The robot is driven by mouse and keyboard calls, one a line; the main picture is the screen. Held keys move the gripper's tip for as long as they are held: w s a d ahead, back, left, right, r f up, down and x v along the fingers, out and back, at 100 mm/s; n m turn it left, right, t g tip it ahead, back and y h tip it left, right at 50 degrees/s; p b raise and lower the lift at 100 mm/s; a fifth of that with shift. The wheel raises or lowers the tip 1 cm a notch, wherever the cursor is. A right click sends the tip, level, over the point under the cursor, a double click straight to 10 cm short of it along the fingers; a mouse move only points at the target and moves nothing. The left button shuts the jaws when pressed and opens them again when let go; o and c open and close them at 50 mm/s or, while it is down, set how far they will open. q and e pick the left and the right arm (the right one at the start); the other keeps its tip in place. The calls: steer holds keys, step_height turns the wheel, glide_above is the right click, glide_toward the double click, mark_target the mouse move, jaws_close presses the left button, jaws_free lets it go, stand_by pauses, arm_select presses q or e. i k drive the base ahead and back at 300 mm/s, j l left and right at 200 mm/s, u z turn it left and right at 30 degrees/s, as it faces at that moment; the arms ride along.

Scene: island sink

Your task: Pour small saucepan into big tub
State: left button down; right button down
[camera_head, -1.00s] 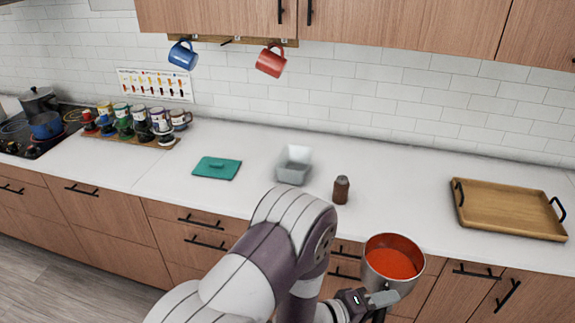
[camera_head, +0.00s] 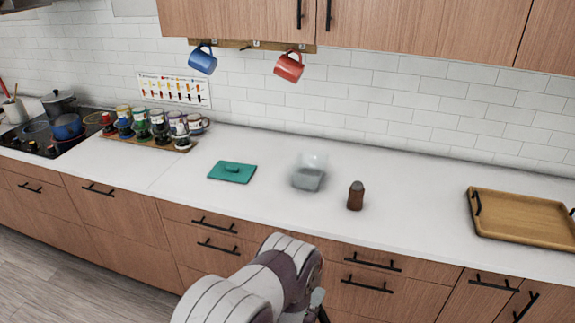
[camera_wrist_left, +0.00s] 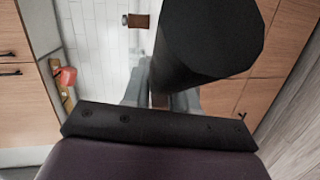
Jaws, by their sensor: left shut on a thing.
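The big tub (camera_head: 308,180), a translucent box with an open top, stands on the white counter and looks blurred. My left gripper (camera_head: 318,298) barely shows at the bottom of the head view, beside my arm, in front of and below the counter. In the left wrist view my left gripper (camera_wrist_left: 168,100) is shut on a thick dark handle (camera_wrist_left: 208,45), which fits the small saucepan's handle. The saucepan's bowl and its red content are out of sight now, so its tilt cannot be told. My right gripper is not in view.
A wooden tray (camera_head: 525,218) lies far right. Blue (camera_head: 203,60) and red (camera_head: 289,67) mugs hang above. Counter between shaker and tray is clear.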

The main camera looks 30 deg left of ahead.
mark_target(307, 171)
steer(key=i+j+u, duration=0.15)
steer(key=u, duration=0.2)
steer(key=i+j+u, duration=0.15)
steer(key=u, duration=0.25)
steer(key=i+j+u, duration=0.1)
steer(key=u, duration=0.25)
steer(key=i, duration=0.1)
